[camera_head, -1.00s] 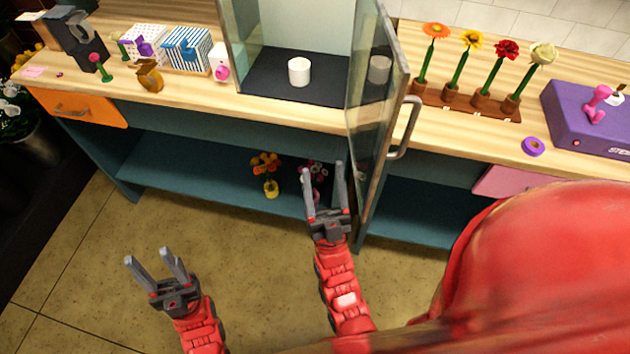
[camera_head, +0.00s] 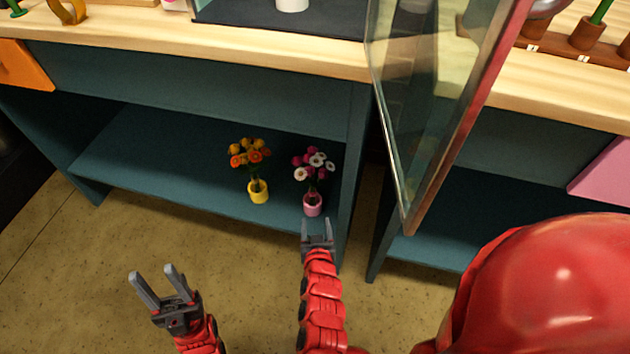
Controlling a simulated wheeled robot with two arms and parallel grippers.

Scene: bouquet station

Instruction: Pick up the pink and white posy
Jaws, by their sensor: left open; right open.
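The pink and white posy (camera_head: 313,165) stands upright in a pink pot (camera_head: 313,204) on the teal lower shelf (camera_head: 150,160), close to the shelf's right side panel. My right gripper (camera_head: 317,224) is open and empty just in front of and below the pink pot, with its fingers pointing toward it. I cannot tell whether it touches the pot. My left gripper (camera_head: 158,280) is open and empty over the floor to the left, away from the shelf.
An orange and yellow posy in a yellow pot (camera_head: 259,192) stands just left of the pink one. An open glass door (camera_head: 430,120) hangs to the right above the shelf. The wooden counter (camera_head: 180,42) overhangs the shelf. The shelf's left part is clear.

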